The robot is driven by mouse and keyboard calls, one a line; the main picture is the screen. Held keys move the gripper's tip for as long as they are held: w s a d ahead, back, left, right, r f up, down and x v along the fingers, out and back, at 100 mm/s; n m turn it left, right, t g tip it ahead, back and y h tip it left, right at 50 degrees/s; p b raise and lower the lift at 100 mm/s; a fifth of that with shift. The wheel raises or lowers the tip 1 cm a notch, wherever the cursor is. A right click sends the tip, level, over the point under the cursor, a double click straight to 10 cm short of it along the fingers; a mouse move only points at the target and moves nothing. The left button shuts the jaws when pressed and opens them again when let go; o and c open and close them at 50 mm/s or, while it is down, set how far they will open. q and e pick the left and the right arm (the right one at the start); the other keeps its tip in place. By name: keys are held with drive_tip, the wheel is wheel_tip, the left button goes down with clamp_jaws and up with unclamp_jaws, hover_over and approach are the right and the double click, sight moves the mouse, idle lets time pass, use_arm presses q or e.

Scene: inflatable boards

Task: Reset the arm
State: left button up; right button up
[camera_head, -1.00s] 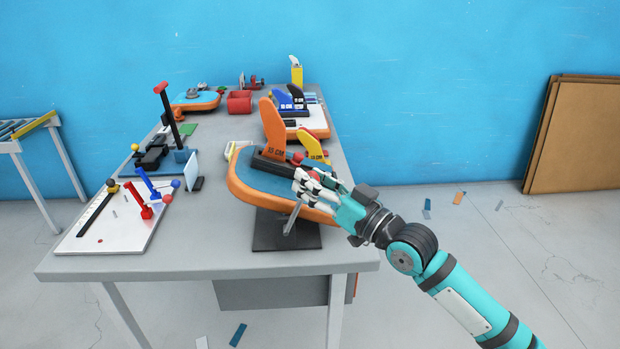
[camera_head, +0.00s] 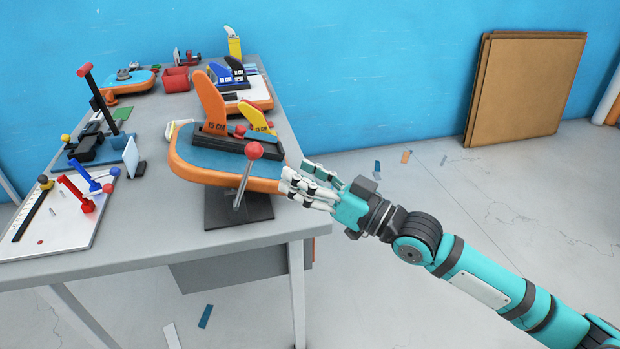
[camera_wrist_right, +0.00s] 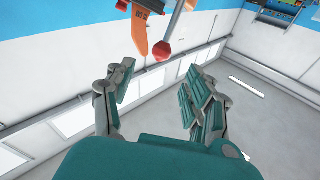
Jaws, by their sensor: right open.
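My right gripper (camera_head: 312,187) is open and empty, just right of the orange-rimmed board in the head view. Its spread fingers also show in the right wrist view (camera_wrist_right: 158,95), with nothing between them. The board (camera_head: 180,166) has a blue top and sits on a dark stand (camera_head: 222,212) at the table's right front corner. An orange fin (camera_head: 211,103) marked 15 CM stands in a black holder on it. A lever with a red ball knob (camera_head: 254,150) rises at the board's front; the knob also shows in the wrist view (camera_wrist_right: 163,50). My left gripper is not in view.
The grey table (camera_head: 150,246) also holds a white board with red and blue levers (camera_head: 70,232) at left, a tall red-handled lever (camera_head: 103,98), and more boards with fins behind. Brown panels (camera_head: 522,90) lean on the blue wall. Floor right of the table is mostly clear.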

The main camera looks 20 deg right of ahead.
drive_tip(key=shift+v, duration=0.75)
drive_tip(key=shift+f, duration=0.1)
